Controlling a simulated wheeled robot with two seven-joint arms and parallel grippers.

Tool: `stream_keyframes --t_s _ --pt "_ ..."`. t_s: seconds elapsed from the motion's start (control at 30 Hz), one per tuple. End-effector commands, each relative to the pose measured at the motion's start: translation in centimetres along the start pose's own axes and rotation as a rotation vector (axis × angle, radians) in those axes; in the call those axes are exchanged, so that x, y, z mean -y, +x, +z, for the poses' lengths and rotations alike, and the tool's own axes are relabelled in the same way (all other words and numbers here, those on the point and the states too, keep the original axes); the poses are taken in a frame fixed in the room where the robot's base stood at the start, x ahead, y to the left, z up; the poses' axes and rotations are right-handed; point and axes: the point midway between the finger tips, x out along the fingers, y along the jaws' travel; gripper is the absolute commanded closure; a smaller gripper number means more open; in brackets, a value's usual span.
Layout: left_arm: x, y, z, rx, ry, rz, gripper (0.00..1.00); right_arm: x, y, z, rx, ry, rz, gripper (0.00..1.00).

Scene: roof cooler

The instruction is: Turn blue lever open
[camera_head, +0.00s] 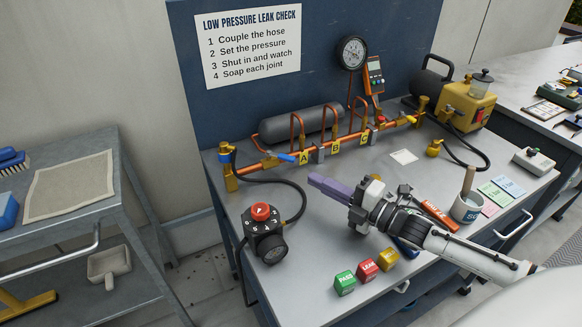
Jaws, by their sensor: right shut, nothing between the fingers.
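The blue lever (287,157) is on the copper pipe (255,167) at the back of the workbench, just left of the yellow A tag (304,158). It points left, slightly slanted to the pipe. My right gripper (314,181) reaches in from the right over the bench. Its purple fingers are shut with nothing between them. The fingertips are in front of the lever and a little right of it, apart from it. My left gripper is not in view.
A black regulator with a red knob (261,212) stands at the front left, its hose (296,190) running to the pipe. Green, red and yellow blocks (367,270) lie at the front edge. A grey cylinder (290,126) lies behind the pipe. A cup (467,208) stands right.

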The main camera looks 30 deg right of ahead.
Motion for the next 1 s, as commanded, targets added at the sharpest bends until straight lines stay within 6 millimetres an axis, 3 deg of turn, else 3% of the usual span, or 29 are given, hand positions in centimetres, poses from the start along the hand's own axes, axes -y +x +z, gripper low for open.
stream_keyframes --t_s 0.3,0.5,1.0 --pt "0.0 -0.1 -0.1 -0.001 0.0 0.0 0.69 -0.2 5.2 0.1 0.002 -0.002 0.003 1.0" --pt "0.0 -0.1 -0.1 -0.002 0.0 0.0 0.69 -0.1 7.6 0.1 0.002 -0.002 0.001 1.0" --pt "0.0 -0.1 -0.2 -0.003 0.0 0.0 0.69 0.0 8.6 0.1 0.001 -0.003 -0.001 1.0"
